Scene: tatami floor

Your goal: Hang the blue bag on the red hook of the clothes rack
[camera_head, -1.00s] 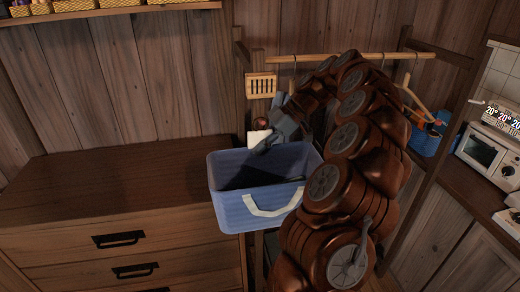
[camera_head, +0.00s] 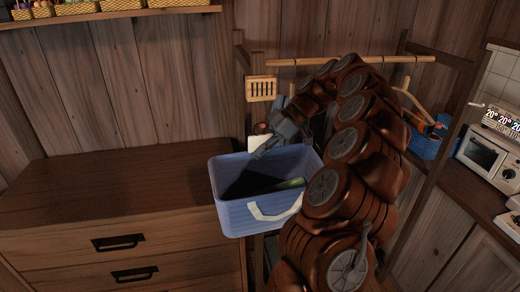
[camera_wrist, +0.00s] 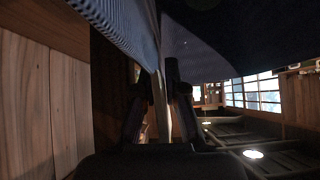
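The blue bag (camera_head: 238,212), a box-shaped bag with a white handle, is beside the dresser's right end in the head view. Something green shows inside it. My gripper (camera_head: 262,152) is at the bag's far rim. In the wrist view, a pale strip of the bag runs between the fingers of my gripper (camera_wrist: 158,85), which look closed on it. The bag's striped blue side (camera_wrist: 118,28) fills the upper part there. The clothes rack (camera_head: 400,58) has a wooden bar with dark hooks behind my arm. I cannot make out a red hook; my arm hides part of the rack.
A wooden dresser (camera_head: 110,190) with a bare top stands at left. Another blue bag (camera_head: 425,147) and a wooden hanger (camera_head: 408,100) are at the rack's right. A white oven (camera_head: 487,155) stands on the right counter. A basket shelf (camera_head: 110,12) is at upper left.

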